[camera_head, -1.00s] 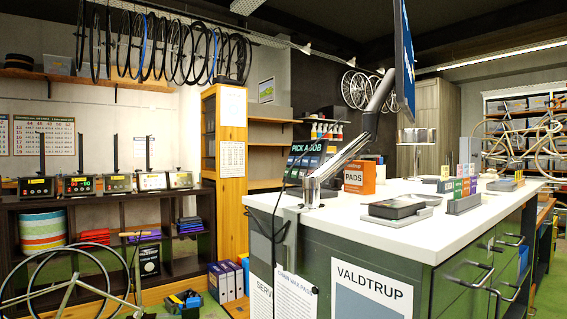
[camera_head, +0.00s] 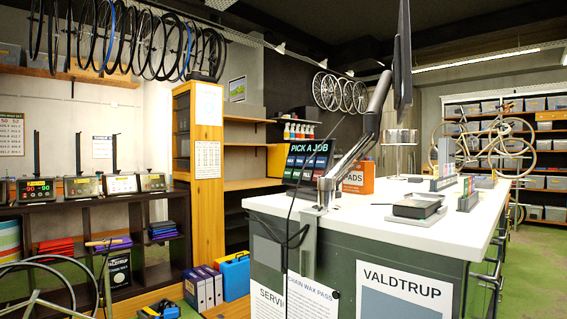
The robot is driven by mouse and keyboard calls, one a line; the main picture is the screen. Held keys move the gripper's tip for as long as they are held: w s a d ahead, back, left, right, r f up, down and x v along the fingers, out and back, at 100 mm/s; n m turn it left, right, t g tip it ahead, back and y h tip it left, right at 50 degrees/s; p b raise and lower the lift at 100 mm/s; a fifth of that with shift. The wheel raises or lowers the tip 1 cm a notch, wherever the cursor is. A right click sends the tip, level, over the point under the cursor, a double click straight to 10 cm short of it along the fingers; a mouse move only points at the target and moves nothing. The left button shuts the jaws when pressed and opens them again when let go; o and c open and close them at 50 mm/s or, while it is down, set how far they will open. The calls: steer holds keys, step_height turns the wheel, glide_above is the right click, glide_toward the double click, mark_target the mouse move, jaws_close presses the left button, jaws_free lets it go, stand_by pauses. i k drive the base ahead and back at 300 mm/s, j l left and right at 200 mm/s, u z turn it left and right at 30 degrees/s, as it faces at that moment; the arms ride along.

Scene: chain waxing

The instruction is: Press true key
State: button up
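A dark panel headed "PICK A JOB" (camera_head: 309,161) stands upright at the far left end of the white counter. Below its heading are several small coloured keys or tiles, but their labels are too small to read. I cannot tell which one is the true key. A grey jointed support and a thin dark cable stand in front of the panel's right side and lower part. My gripper is not in view.
A dark screen (camera_head: 403,55) hangs above. A wooden cabinet (camera_head: 198,135) stands left. Green floor is open at right.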

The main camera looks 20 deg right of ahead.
mark_target(300, 161)
steer(key=i+j+u, duration=0.15)
steer(key=i+j, duration=0.15)
steer(key=i, duration=0.25)
steer(key=i+j+u, duration=0.2)
steer(key=i, duration=0.35)
steer(key=i+j+u, duration=0.15)
steer(key=i, duration=0.4)
steer(key=i+j+z, duration=0.1)
steer(key=j+z, duration=1.2)
steer(key=k+j+z, duration=0.15)
steer(key=j+z, duration=0.25)
steer(key=k+j+z, duration=0.15)
steer(key=j+z, duration=0.3)
steer(key=k+j+z, duration=0.2)
steer(key=j+z, duration=0.2)
